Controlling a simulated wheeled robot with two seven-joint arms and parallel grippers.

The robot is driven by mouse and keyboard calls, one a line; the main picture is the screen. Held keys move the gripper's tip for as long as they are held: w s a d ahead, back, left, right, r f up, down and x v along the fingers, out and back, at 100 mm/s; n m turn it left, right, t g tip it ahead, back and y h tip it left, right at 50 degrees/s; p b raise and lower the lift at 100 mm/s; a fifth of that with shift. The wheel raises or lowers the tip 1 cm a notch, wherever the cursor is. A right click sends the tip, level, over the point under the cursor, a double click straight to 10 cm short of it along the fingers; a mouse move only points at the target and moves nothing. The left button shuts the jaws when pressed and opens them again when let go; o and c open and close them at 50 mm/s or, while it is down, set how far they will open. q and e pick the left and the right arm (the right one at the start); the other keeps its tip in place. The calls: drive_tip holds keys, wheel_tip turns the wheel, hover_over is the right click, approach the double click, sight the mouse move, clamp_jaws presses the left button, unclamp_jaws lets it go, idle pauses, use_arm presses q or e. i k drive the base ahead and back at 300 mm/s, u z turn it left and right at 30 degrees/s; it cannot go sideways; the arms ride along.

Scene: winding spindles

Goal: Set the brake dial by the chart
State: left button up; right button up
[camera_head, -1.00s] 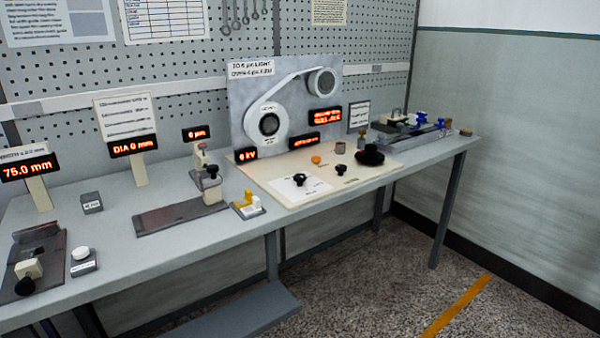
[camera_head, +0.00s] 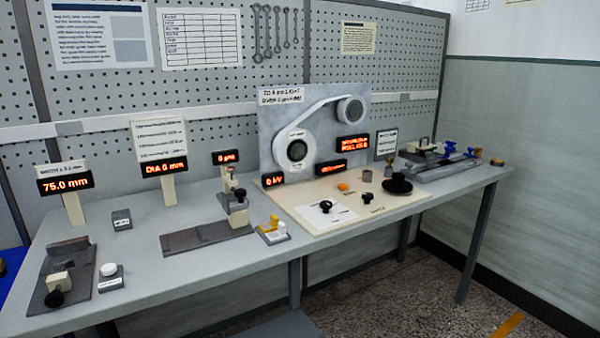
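I cannot tell which one is the brake dial. A chart with a table (camera_head: 200,38) hangs on the pegboard; its text is too small to read. Another small card (camera_head: 386,144) stands right of the panel. Neither gripper is in view.
The grey bench (camera_head: 210,275) carries a display reading 75.0 mm (camera_head: 65,184), another reading DIA 0 mm (camera_head: 164,167), a yellow-handled device (camera_head: 272,230) and a blue-handled fixture (camera_head: 440,160) at right. The bench's front middle is bare.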

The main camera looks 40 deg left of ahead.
sight(325, 205)
drive_tip(key=z, duration=0.5)
drive_tip(key=i, duration=2.65)
drive_tip(key=u, duration=4.4)
